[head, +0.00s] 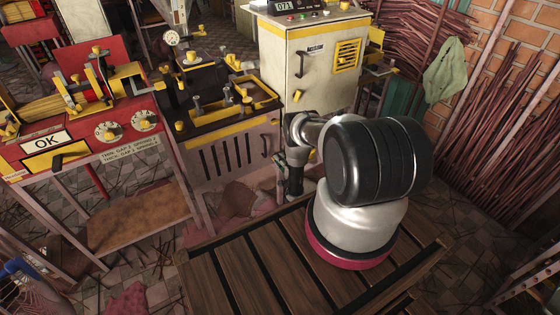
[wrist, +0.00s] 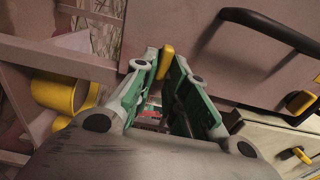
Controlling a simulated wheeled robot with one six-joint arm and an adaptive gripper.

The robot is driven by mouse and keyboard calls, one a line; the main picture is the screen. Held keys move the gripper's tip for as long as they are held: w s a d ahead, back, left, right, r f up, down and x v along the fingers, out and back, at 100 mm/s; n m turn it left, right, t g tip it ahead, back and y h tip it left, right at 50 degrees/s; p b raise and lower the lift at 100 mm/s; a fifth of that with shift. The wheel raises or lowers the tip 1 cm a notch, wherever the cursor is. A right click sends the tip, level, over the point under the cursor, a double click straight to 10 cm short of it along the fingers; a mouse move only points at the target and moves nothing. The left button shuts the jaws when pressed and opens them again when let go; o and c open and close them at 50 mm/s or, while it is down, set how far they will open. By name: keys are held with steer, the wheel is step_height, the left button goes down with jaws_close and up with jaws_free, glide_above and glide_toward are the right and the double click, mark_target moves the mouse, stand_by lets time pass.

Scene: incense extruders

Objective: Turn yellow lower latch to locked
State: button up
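A yellow latch (wrist: 167,61) shows in the wrist view, near the edge of a greyish-pink panel. My gripper (wrist: 166,72), with grey and green fingers, has its fingertips on either side of this latch. The latch fills the narrow gap, and the fingers look closed on it. Part of the latch is hidden by the fingers. In the head view my gripper (head: 280,165) is small and dark, low in front of the machine's lower door, and my arm covers part of that area. I cannot read the latch's locked or unlocked marking.
A black bar handle (wrist: 268,35) stands out from the panel, right of my fingers. Another yellow latch (wrist: 303,154) sits on a cream surface. The cream cabinet (head: 311,70) stands behind my arm. A red machine (head: 85,120) is at the left. A wooden slatted platform (head: 250,265) lies below.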

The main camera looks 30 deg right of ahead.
steer(key=shift+o, duration=1)
steer(key=s, duration=1.2)
steer(key=shift+d, duration=0.15)
